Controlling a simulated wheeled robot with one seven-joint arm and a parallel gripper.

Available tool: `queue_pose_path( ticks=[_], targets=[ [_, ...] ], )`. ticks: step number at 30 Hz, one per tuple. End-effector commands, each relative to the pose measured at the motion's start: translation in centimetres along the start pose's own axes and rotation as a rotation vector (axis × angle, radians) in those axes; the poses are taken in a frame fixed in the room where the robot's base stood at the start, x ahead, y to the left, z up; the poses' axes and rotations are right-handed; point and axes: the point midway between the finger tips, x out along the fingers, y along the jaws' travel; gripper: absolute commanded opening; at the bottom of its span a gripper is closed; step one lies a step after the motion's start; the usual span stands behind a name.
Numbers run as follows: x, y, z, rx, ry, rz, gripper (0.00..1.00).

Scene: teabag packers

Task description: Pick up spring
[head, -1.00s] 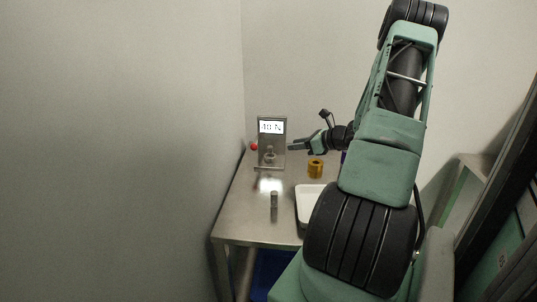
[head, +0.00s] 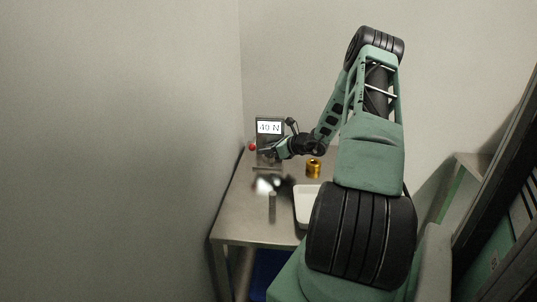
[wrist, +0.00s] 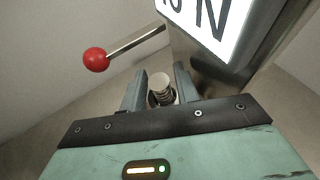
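The spring (wrist: 165,95) is a small grey metal coil with a round flat top. In the wrist view it stands between the two fingers of my gripper (wrist: 160,86), at the foot of a force tester. The fingers are apart on either side of it, with a small gap seeming to show; contact is hard to judge. In the head view my gripper (head: 268,151) is in front of the tester and hides the spring. The tester (head: 270,128) has a lit display reading about "40 N".
The tester's lever ends in a red ball (wrist: 96,59), left of my fingers. On the metal table (head: 240,218) are a brass-coloured ring (head: 313,168), a white tray (head: 299,208) and a small grey upright cylinder (head: 272,206). A wall stands close on the left.

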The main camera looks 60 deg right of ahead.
Motion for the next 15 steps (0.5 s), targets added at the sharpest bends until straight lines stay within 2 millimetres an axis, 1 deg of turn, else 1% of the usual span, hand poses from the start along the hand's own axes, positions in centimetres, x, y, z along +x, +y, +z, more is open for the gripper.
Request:
queue_pose_path(
  ticks=[4, 5, 6, 8, 15],
  targets=[
    [-0.03, -0.03, -0.02, 0.000, 0.000, -0.001, 0.31],
    [-0.03, -0.02, -0.02, 0.000, 0.000, -0.001, 0.28],
    [-0.04, -0.02, -0.02, 0.000, 0.000, -0.001, 0.17],
    [-0.05, -0.02, -0.02, 0.000, 0.000, -0.001, 0.00],
    [-0.07, -0.02, -0.01, 0.000, 0.000, 0.000, 0.00]
  ],
)
